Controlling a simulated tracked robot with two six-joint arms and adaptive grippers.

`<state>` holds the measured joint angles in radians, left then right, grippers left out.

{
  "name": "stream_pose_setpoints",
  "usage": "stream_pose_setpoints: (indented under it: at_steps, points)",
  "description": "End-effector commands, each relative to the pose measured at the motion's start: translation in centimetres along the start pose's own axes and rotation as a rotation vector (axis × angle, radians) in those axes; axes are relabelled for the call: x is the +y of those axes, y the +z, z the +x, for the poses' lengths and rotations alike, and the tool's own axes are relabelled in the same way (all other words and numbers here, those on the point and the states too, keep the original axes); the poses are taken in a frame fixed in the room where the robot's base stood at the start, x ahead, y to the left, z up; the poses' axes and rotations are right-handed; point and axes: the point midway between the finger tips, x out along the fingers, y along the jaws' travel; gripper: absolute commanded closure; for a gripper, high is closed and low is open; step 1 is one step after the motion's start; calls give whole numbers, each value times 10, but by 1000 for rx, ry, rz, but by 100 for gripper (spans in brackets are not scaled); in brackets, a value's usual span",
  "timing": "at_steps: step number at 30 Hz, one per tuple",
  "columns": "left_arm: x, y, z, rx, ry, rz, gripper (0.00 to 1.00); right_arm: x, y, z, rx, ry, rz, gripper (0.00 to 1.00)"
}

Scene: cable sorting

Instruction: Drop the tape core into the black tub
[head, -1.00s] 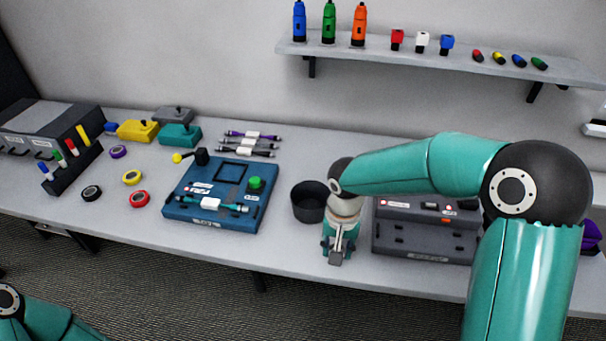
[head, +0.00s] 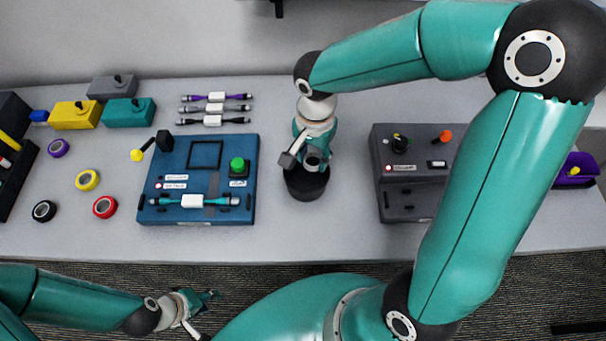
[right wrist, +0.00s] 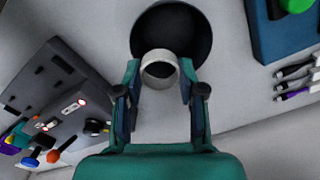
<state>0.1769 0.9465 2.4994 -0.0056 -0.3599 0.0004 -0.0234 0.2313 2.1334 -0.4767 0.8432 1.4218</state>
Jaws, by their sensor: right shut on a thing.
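The black tub (head: 307,187) stands on the table between the blue panel and the grey panel. It also shows in the right wrist view (right wrist: 200,25), partly behind the held ring. My right gripper (head: 302,162) is over the tub. In the right wrist view its fingers (right wrist: 160,84) are shut on the tape core (right wrist: 160,68), a pale grey ring, which overlaps the near part of the tub's opening. In the head view the core (head: 312,162) is mostly hidden by the gripper. My left gripper (head: 200,314) is low at the front, off the table, with its fingers apart and nothing between them.
A blue panel (head: 245,205) with a green button is left of the tub. A grey panel (head: 390,205) with knobs is to the right. Several tape rolls, such as a red one (head: 105,207), lie at the left. Bare table surrounds the tub.

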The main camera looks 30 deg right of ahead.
Motion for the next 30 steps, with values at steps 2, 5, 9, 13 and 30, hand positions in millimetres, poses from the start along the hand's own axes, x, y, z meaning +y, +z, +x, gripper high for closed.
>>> stream_pose_setpoints:
  at_steps: [2,5,9,13,30]
  points:
    - [-3,0,9,0,0,0,60,2,-1,13,-1,1,4,72]
    - [-6,0,17,0,0,0,60,2,-1,25,-1,2,6,72]
    - [-9,0,26,0,0,0,60,3,-2,39,-1,2,6,72]
    - [-10,0,29,1,0,0,60,3,-2,46,0,2,7,72]
    - [-10,-1,29,1,0,0,60,4,-2,46,0,1,8,31]
